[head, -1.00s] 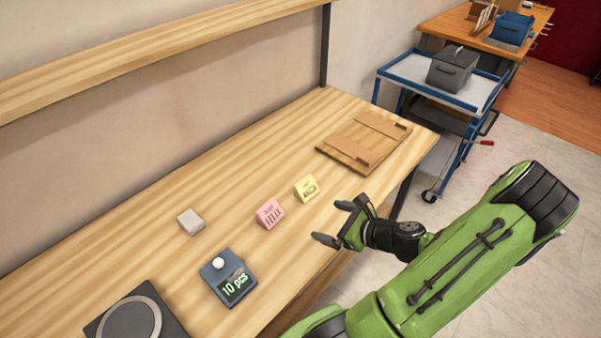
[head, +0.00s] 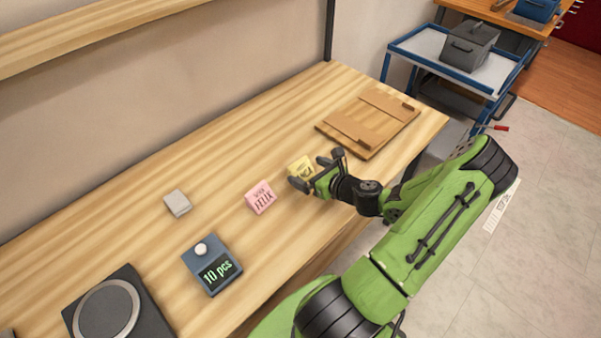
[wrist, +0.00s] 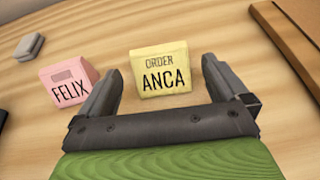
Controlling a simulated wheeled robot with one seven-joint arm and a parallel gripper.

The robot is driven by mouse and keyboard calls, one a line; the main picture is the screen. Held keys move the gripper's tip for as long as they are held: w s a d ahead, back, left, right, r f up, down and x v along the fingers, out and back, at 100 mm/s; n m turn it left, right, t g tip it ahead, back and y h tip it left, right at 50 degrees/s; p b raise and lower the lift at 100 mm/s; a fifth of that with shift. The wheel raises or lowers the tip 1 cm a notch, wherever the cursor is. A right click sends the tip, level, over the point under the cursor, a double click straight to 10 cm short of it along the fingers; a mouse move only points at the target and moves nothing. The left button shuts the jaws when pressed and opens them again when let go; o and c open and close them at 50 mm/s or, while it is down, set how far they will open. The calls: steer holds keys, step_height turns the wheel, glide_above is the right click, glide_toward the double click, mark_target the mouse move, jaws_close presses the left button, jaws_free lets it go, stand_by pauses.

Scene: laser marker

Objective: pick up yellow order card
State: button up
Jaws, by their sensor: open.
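The yellow order card (head: 300,166) stands on the wooden workbench, partly hidden behind my gripper in the head view. In the wrist view the yellow card (wrist: 162,70) reads "ORDER ANCA" and sits just beyond and between the fingertips. My gripper (head: 316,171) is open, with one finger on each side of the card's front area. It also shows in the wrist view (wrist: 160,80), its left finger in the gap between the yellow card and the pink card. I cannot tell whether any finger touches the yellow card.
A pink card (head: 261,197) reading "FELIX" stands close left of the yellow card. A wooden board (head: 345,128) lies to the right. A grey block (head: 177,203), a counter showing "10 pcs" (head: 212,265) and a round-topped device (head: 105,312) are further left.

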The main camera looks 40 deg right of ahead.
mark_target(301, 167)
steer(key=x, duration=0.4)
steer(key=shift+w+f+b, duration=0.1)
steer(key=shift+w+b, duration=0.1)
steer(key=shift+b, duration=0.2)
steer(key=shift+s, duration=0.1)
steer(key=c, duration=0.9)
step_height(301, 167, up, 10)
steer(key=p, duration=0.4)
